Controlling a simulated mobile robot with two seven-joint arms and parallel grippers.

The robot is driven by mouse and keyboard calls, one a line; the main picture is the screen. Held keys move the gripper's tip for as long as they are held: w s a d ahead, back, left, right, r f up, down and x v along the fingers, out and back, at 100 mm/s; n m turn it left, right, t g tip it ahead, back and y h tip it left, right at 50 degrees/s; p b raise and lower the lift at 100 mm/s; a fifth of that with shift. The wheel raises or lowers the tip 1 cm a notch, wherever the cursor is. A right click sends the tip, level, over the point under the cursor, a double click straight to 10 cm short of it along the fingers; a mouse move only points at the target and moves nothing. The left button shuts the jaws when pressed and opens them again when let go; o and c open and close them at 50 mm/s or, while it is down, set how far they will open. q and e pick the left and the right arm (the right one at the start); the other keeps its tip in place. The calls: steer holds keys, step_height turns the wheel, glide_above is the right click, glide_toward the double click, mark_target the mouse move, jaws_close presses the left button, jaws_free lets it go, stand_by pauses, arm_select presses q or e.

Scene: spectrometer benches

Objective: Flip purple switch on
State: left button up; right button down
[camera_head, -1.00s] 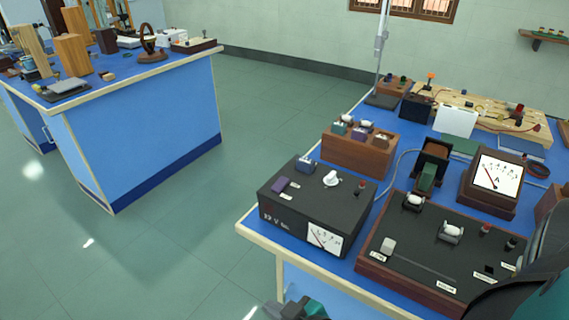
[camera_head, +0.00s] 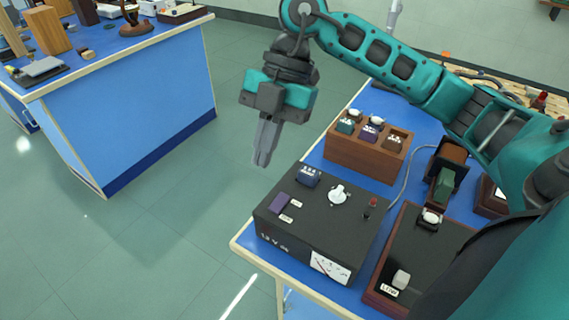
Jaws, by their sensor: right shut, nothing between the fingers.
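The purple switch (camera_head: 280,203) is a small rocker on the left of the top of a black power supply box (camera_head: 320,222). A small white label lies on each side of it. Whether it is tipped on or off is too small to tell. My right gripper (camera_head: 262,162) reaches in from the right, with its fingers pointing down. It is shut and empty, in the air to the upper left of the box and apart from the switch. My left gripper is not in view.
A dark blue part (camera_head: 308,176), a white knob (camera_head: 339,194) and small terminals share the box top. A wooden block (camera_head: 365,158) with colored pieces stands behind. A wood-framed panel (camera_head: 425,250) is close on the right. Another blue bench (camera_head: 135,115) stands left across open floor.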

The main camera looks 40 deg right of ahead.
steer(key=w+d+r+m+h, duration=0.1)
steer(key=d+r+m+h, duration=0.1)
steer(key=d, duration=0.4)
steer(key=shift+w+t+h, duration=0.25)
steer(key=shift+t+h, duration=0.15)
steer(key=shift+f, duration=0.1)
glide_above(283, 199)
steer(key=f, duration=1.2)
steer(key=shift+w+d, duration=0.1)
steer(key=shift+d, duration=0.15)
steer(key=shift+w+d+f+b, duration=0.1)
steer(key=shift+f+b, duration=0.2)
steer(key=shift+f, duration=0.5)
